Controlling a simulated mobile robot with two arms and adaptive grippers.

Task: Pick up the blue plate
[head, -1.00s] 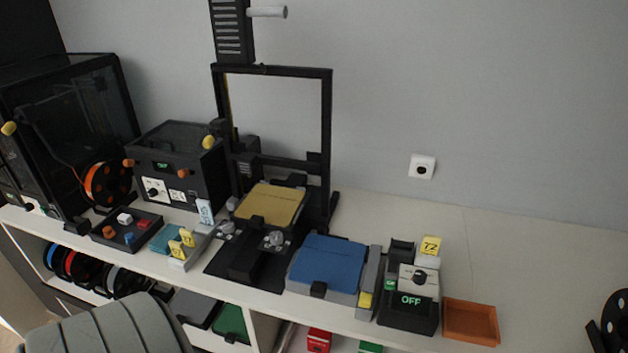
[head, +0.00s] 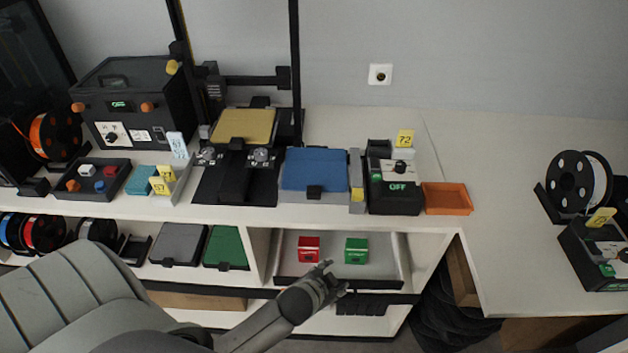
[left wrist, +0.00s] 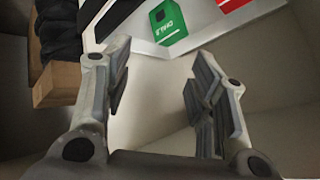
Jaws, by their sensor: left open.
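The blue plate (head: 315,169) lies flat on a grey base on the white worktop, right of the black printer. A small black tab sits at its front edge. My left gripper (head: 334,280) is below the worktop's front edge, in front of the lower shelf, well apart from the plate. In the left wrist view its two fingers (left wrist: 160,95) are spread with nothing between them. The blue plate does not show in the left wrist view. My right gripper does not show.
A printer with a gold plate (head: 244,125) stands left of the blue plate. A black OFF box (head: 394,198) and orange tray (head: 446,198) stand right. On the lower shelf are a red box (head: 309,249) and a green box (head: 356,250), also in the left wrist view (left wrist: 167,22).

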